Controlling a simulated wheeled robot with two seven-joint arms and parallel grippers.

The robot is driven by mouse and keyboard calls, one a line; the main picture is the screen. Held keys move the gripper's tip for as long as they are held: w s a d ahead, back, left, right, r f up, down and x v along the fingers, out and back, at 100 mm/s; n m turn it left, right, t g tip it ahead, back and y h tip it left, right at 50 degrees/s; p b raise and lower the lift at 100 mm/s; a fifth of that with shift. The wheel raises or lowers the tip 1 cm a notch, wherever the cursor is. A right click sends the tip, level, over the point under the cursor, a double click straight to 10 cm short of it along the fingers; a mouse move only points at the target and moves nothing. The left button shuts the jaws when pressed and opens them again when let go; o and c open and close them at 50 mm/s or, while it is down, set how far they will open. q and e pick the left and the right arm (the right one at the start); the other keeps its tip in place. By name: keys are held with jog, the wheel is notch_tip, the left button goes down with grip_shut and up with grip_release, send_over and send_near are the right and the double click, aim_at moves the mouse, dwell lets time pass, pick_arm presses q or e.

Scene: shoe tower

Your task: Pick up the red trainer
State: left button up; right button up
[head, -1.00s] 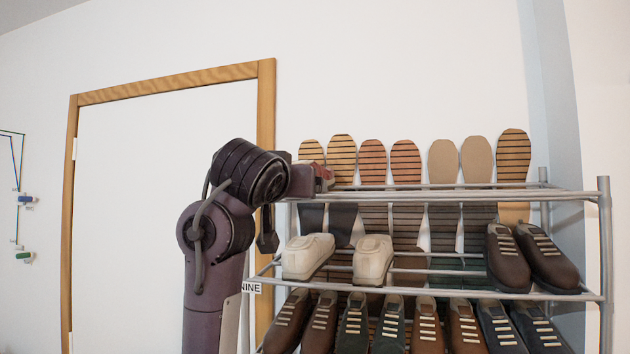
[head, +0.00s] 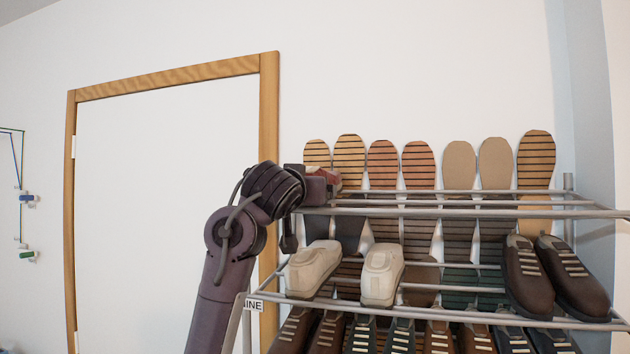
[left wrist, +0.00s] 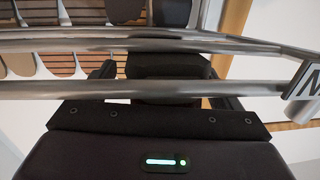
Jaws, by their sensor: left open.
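A small reddish patch with a pale edge, probably the red trainer (head: 331,179), shows at the left end of the rack's top level in the head view. My left gripper (head: 316,187) is right at it and covers most of it, so I cannot tell whether they touch. The left gripper is open. In the left wrist view, the gripper (left wrist: 165,85) is dark, with rack bars crossing the picture around it; no red shoe can be made out there. My right gripper is in neither view.
The metal shoe rack (head: 470,212) has long bars close to my left gripper. Two cream shoes (head: 381,275) and a brown pair (head: 528,278) sit on the level below, with several laced shoes (head: 400,336) lower down. Several soles (head: 418,165) stand upright behind. A wood-framed door (head: 165,190) is left.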

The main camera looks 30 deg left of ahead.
pick_arm(q)
jog(key=shift+s+d+r, duration=0.1)
jog(key=shift+s+d, duration=0.05)
jog(key=shift+s, duration=0.2)
jog(key=c, duration=1.2)
jog(key=shift+w, duration=0.1)
jog(key=shift+c, duration=0.2)
